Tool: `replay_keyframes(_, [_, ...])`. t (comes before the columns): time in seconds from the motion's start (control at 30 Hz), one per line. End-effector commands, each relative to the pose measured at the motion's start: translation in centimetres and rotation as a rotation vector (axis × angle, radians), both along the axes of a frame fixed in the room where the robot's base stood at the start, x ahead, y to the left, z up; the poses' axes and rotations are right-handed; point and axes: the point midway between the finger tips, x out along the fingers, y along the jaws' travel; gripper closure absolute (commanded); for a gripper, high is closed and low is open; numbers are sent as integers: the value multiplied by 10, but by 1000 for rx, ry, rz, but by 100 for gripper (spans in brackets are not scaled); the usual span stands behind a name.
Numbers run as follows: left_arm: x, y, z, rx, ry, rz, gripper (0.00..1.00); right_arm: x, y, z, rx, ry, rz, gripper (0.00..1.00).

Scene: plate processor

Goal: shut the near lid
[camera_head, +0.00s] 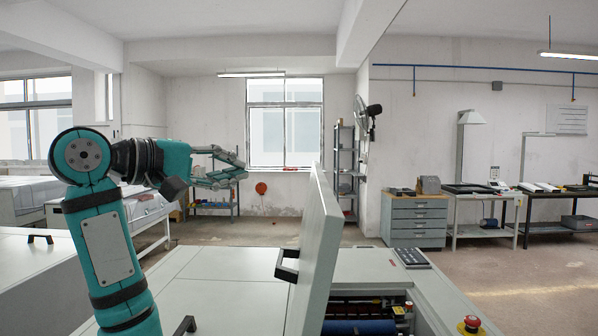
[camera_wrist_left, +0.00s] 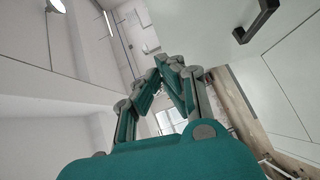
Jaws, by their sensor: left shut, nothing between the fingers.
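The near lid (camera_head: 318,250) is a pale grey panel that stands open, nearly upright and tilted a little, on the pale plate processor (camera_head: 215,262). A black handle (camera_head: 287,265) is on its left face. My left gripper (camera_head: 243,170) is in the air above the machine, left of the lid's top edge and apart from it. Its teal fingers are shut and empty; they also show in the left wrist view (camera_wrist_left: 170,68). A pale panel with a black handle (camera_wrist_left: 257,22) shows there at the upper right; I cannot tell which cover it is. My right gripper is not in view.
Rollers and a blue drum (camera_head: 358,327) show in the opening right of the lid. A control panel (camera_head: 410,258) and a red stop button (camera_head: 471,323) are further right. A grey drawer cabinet (camera_head: 418,220) stands behind. Other flat covers with handles lie left.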

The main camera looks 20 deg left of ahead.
Motion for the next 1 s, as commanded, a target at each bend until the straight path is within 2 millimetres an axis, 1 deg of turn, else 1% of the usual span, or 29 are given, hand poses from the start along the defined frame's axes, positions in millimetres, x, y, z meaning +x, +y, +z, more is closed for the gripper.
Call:
replay_keyframes(0.03, [0,0,0,1,0,0,100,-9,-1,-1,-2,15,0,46])
replay_keyframes(0.1, [2,-1,0,0,0,0,100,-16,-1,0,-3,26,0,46])
replay_keyframes(0.17, [5,-3,0,0,0,-1,100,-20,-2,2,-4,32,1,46])
replay_keyframes(0.27, [16,-9,-1,0,4,-2,100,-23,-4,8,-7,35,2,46])
replay_keyframes(0.37, [32,-18,-2,-1,6,-3,100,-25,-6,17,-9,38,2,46])
replay_keyframes(0.6, [78,-43,-8,0,6,-3,100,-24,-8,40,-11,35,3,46])
replay_keyframes(0.67, [88,-48,-9,-1,5,-2,100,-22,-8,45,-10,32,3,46])
replay_keyframes(0.7, [91,-54,-11,0,3,-4,100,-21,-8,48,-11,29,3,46])
replay_keyframes(0.83, [95,-73,-15,1,2,-3,100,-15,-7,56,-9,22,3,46])
replay_keyframes(1.0, [98,-84,-19,1,1,-1,100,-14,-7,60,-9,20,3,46])
